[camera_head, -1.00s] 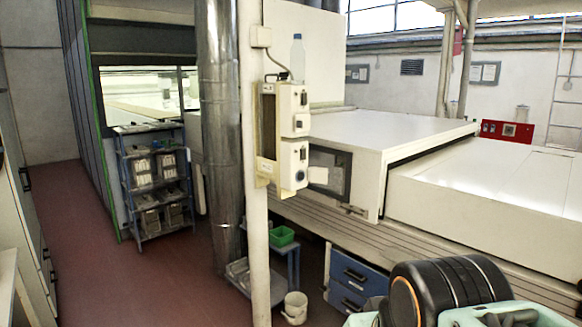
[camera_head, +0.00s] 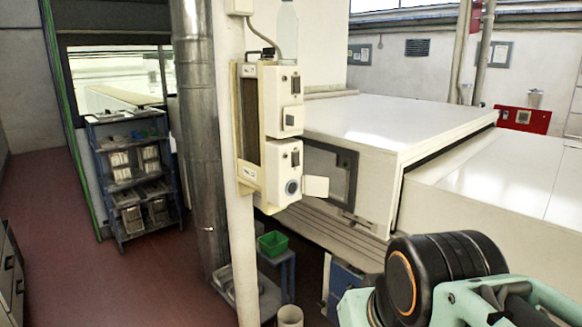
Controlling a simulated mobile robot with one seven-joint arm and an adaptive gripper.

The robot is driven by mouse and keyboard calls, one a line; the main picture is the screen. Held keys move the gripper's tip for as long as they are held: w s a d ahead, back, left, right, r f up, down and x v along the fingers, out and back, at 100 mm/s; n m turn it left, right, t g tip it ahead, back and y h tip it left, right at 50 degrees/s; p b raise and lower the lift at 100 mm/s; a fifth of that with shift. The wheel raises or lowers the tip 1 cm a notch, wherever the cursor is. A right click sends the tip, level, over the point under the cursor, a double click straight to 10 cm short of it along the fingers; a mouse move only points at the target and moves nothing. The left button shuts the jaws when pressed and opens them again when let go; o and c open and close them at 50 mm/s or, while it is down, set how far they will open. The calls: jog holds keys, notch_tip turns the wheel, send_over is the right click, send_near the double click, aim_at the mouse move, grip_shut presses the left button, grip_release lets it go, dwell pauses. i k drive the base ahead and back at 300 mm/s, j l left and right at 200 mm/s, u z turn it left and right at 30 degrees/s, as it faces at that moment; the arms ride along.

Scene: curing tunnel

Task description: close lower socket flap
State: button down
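The socket box is a cream unit fixed to the pale post, with an upper socket module (camera_head: 283,103) and a lower socket module (camera_head: 277,178). The lower socket flap (camera_head: 316,187) is a small pale plate. My arm's black joint and pale green links show at the bottom right, well apart from the flap. My gripper is not in view.
A clear bottle (camera_head: 287,33) stands on top of the box, with a cable beside it. A metal duct (camera_head: 200,140) stands left of the post. The white tunnel housing (camera_head: 400,130) fills the right. The red floor at left is clear.

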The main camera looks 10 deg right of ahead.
aim_at(315, 187)
jog(key=i+l, duration=0.2)
jog(key=i, duration=0.35)
jog(key=i+l, duration=0.15)
jog(key=i, duration=0.35)
